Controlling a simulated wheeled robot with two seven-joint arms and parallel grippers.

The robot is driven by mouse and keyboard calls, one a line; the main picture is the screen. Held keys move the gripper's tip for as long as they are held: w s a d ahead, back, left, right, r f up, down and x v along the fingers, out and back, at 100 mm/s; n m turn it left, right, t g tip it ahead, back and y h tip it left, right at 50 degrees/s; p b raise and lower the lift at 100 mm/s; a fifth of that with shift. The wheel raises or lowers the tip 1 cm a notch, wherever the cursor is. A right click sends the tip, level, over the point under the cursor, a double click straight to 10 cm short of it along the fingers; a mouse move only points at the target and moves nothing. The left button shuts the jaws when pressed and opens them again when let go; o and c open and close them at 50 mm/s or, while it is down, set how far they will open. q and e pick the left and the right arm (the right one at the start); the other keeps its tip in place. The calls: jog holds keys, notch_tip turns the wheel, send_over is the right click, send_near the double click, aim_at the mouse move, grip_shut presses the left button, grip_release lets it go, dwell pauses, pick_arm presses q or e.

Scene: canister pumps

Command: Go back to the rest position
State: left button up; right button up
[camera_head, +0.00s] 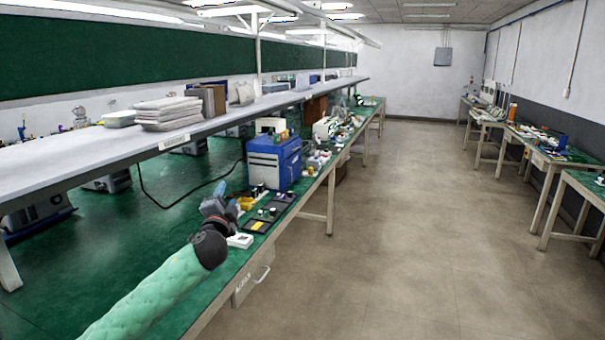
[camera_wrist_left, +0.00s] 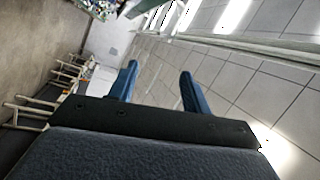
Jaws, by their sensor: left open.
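My left gripper (camera_head: 219,190) is at the end of my green-sleeved arm, above the green workbench (camera_head: 190,290). In the left wrist view its two blue fingers (camera_wrist_left: 158,85) stand apart with nothing between them, so it is open and empty. That view looks up at the ceiling and the far wall, tilted. My right gripper shows in neither view.
A blue and white box (camera_head: 273,162) stands on the bench just beyond my left gripper. Dark trays (camera_head: 262,222) with small parts lie beside it. A long white shelf (camera_head: 60,165) runs above the bench. The floor (camera_head: 420,230) to the right is clear.

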pick_arm(q)
jog(key=s+a+f+n+g+y, duration=0.1)
jog(key=s+f+n+g, duration=0.15)
jog(key=f, duration=0.75)
jog(key=s+a+f+n+g+y, duration=0.15)
jog(key=f+n+g, duration=0.25)
jog(key=f, duration=0.6)
jog(key=s+d+f+n+g+h, duration=0.1)
jog(key=s+f+g, duration=0.1)
jog(key=s+f, duration=0.4)
jog(key=s+d+f+n+g, duration=0.1)
jog(key=s+f+g, duration=0.15)
jog(key=f, duration=0.65)
jog(key=s+d+f+n+g+h, duration=0.1)
jog(key=s+f, duration=0.4)
jog(key=f, duration=0.2)
jog(key=s+d+f+g, duration=0.1)
jog(key=s+f+g, duration=0.1)
jog(key=s+f, duration=0.7)
jog(key=s+d+f+n+g+h, duration=0.1)
jog(key=s+f, duration=0.7)
jog(key=s, duration=0.9)
jog(key=s+d+f+n+g, duration=0.1)
jog(key=s+f+g, duration=0.3)
jog(key=s+f, duration=0.5)
jog(key=s+d, duration=0.1)
jog(key=s, duration=0.3)
jog(key=shift+s+d+f, duration=0.2)
jog(key=shift+s+f, duration=0.05)
jog(key=shift+f, duration=0.05)
